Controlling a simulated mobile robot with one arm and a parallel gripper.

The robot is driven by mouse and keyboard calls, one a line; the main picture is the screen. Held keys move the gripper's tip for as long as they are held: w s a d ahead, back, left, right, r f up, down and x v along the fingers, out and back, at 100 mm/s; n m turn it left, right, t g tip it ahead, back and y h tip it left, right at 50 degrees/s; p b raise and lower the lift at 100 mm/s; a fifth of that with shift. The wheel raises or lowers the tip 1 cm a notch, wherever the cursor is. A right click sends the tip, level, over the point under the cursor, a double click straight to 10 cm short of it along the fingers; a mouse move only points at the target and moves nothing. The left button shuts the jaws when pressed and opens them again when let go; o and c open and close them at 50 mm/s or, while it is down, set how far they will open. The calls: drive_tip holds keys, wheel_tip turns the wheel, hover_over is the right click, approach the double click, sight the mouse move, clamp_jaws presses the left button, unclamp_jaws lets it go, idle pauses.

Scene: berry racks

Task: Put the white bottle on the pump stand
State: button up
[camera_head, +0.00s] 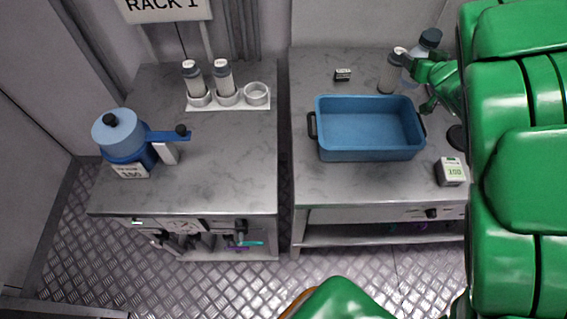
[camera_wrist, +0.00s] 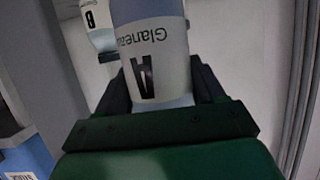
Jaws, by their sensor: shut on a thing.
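My gripper (camera_head: 424,82) is at the back right of the right table. In the wrist view my gripper (camera_wrist: 160,88) is shut on a bottle with a white label (camera_wrist: 150,58), lettered "A", standing between the fingers. In the head view the held bottle appears to be the pale bluish one with a dark cap (camera_head: 428,42), partly hidden by the gripper. A whitish bottle (camera_head: 391,75) with a dark cap stands just left of it. No stand is marked as a pump stand; a white three-ring holder (camera_head: 234,104) on the left table has two bottles and an empty right ring (camera_head: 257,92).
A blue tray (camera_head: 368,153) fills the middle of the right table. A small box (camera_head: 452,171) and a small dark block (camera_head: 343,75) lie near it. A blue device with a lever (camera_head: 120,135) stands on the left table. A gap separates the tables.

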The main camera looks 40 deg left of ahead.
drive_tip(key=s+a+f+n+g+y, duration=0.1)
drive_tip(key=s+a+n+g+y, duration=0.4)
drive_tip(key=s+a, duration=1.35)
drive_tip(key=s+a+f+n+g+h, duration=0.1)
drive_tip(key=s+a+f+n+g, duration=0.2)
drive_tip(key=s, duration=0.6)
drive_tip(key=s+a+f+n+g+h, duration=0.1)
drive_tip(key=s+a+f+n+g, duration=0.2)
drive_tip(key=s, duration=0.7)
drive_tip(key=s+a+f+n+g+h, duration=0.15)
drive_tip(key=s+n+g, duration=0.3)
drive_tip(key=s, duration=0.45)
drive_tip(key=shift+m+g, duration=0.25)
drive_tip(key=shift+m, duration=0.2)
drive_tip(key=shift+d+f, duration=0.2)
drive_tip(key=shift+f, duration=1.7)
drive_tip(key=shift+d+f, duration=0.15)
drive_tip(key=shift+f, duration=1.7)
drive_tip(key=shift+f, duration=0.1)
drive_tip(key=o, duration=1.3)
